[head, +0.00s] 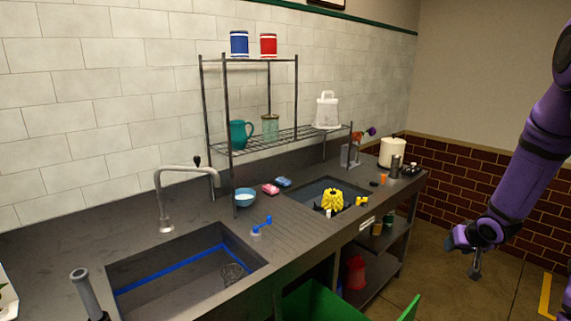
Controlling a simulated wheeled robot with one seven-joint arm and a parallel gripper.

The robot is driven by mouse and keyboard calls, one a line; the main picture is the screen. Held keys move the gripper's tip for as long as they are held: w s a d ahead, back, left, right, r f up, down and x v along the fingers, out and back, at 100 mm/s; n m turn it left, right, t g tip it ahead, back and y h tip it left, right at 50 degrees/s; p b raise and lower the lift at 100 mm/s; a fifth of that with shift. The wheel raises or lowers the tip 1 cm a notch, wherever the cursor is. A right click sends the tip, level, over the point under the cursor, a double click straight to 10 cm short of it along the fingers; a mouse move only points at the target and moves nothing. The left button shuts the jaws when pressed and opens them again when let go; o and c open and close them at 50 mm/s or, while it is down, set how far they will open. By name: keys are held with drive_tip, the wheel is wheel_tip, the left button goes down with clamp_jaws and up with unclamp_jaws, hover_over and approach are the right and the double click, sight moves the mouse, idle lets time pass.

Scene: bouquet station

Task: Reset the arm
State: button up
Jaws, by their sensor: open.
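My purple arm comes down along the right side of the head view. My gripper (474,262) hangs at its lower end over open floor, to the right of the counter (290,235). It holds nothing that I can see and is apart from the counter and everything on it. The fingers are small and dark here.
A faucet (166,190) rises behind the left sink. A green chair (312,300) stands in front.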

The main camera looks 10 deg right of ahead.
drive_tip(key=s+a+r+h, duration=0.1)
drive_tip(key=s+a+r, duration=0.1)
drive_tip(key=a+r, duration=0.35)
drive_tip(key=s+a+r+g+h, duration=0.1)
drive_tip(key=s+a+r, duration=0.15)
drive_tip(key=r, duration=0.65)
drive_tip(key=s+a+r, duration=0.3)
drive_tip(key=r, duration=0.4)
drive_tip(key=s+a+r+n+y, duration=0.1)
drive_tip(key=s+a+r, duration=0.2)
drive_tip(key=s+a, duration=0.2)
drive_tip(key=s+a+r+n+y, duration=0.1)
drive_tip(key=s+a, duration=0.4)
drive_tip(key=s, duration=0.5)
drive_tip(key=s+a+r+n+g, duration=0.1)
drive_tip(key=s+a+r, duration=0.3)
drive_tip(key=s, duration=0.3)
drive_tip(key=shift+s+a+r+y, duration=0.15)
drive_tip(key=shift+a+r+y, duration=0.25)
drive_tip(key=shift+a, duration=0.2)
